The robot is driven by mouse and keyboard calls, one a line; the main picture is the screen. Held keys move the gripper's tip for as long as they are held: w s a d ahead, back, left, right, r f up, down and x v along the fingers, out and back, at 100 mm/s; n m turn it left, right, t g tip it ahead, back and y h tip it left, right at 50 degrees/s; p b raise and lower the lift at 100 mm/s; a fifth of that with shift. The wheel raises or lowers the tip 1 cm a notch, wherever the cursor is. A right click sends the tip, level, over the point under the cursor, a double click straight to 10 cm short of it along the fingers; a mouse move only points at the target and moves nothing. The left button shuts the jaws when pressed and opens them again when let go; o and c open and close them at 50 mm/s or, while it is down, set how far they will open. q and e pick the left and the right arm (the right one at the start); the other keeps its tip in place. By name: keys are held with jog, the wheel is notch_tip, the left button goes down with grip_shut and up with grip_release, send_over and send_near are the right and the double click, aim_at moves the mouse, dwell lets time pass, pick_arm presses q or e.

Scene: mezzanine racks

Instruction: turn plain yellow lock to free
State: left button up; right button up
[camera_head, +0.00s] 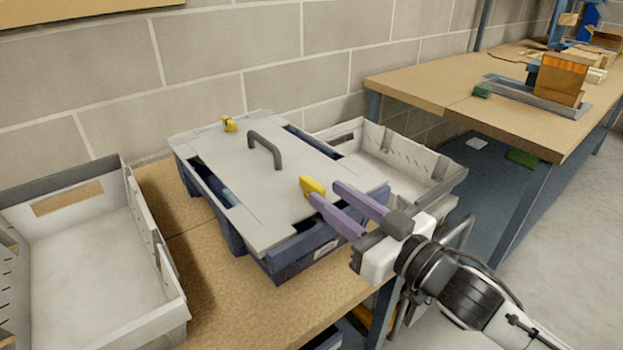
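A blue-grey crate (290,252) with a light grey lid (215,155) stands on the wooden bench. The lid has a dark arched handle (264,148) in its middle. One yellow lock (228,124) sits at the lid's far left edge. A second yellow lock (312,187) sits at the near right edge. I cannot tell from here which is the plain one. My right gripper (322,192) reaches in from the lower right, its purple fingers spread apart with the near lock close to their tips. I cannot tell whether they touch it. My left gripper is not in view.
An empty grey-white bin (90,245) stands at the left of the bench (215,270). Another pale bin (400,165) stands just behind and right of the crate. A block wall (210,55) closes the back. A second table (450,92) with boxes is at the right.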

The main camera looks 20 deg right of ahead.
aim_at(302, 175)
jog(key=shift+x, duration=3.1)
grip_shut()
